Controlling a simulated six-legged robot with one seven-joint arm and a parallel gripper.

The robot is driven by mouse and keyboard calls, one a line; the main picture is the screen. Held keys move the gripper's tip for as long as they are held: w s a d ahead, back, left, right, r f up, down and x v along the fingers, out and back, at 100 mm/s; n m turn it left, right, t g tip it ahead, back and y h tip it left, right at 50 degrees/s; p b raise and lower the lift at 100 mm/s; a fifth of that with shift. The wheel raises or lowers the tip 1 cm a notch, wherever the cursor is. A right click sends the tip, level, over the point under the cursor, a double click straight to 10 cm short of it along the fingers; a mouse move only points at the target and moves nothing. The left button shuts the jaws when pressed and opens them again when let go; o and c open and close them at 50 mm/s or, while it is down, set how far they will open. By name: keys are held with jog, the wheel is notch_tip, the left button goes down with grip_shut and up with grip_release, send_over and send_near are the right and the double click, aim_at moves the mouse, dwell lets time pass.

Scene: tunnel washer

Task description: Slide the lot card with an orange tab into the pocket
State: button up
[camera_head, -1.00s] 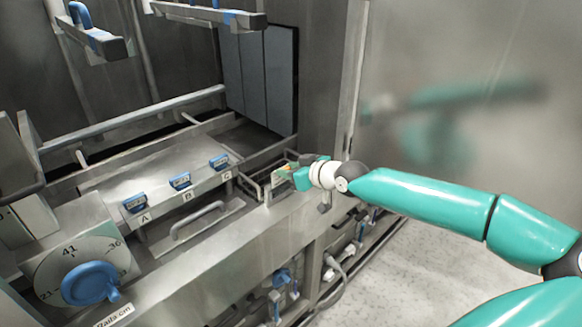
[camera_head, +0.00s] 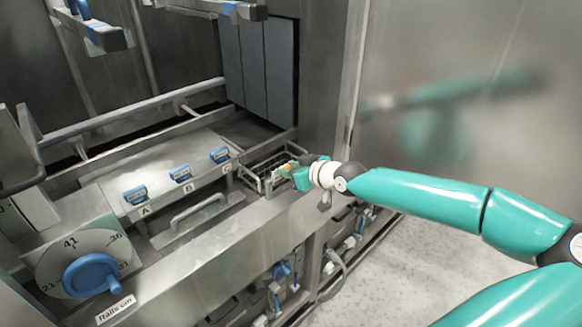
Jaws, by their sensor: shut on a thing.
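The lot card (camera_head: 284,169) is small in the body camera view, and an orange tab shows at its upper edge. My gripper (camera_head: 291,176) is shut on it, and the green gripper body hides part of the card.
A blue dial (camera_head: 91,274) is at the lower left. Grey slats (camera_head: 260,65) stand behind the rack, and a steel wall (camera_head: 460,80) is on the right.

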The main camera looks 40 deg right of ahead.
jog(key=shift+f, duration=0.45)
dwell(0.6)
dwell(0.4)
jog(key=o, duration=1)
jog(key=shift+o, duration=0.2)
jog(key=shift+s, duration=0.1)
jog(key=v, duration=1.3)
jog(key=shift+s, duration=0.25)
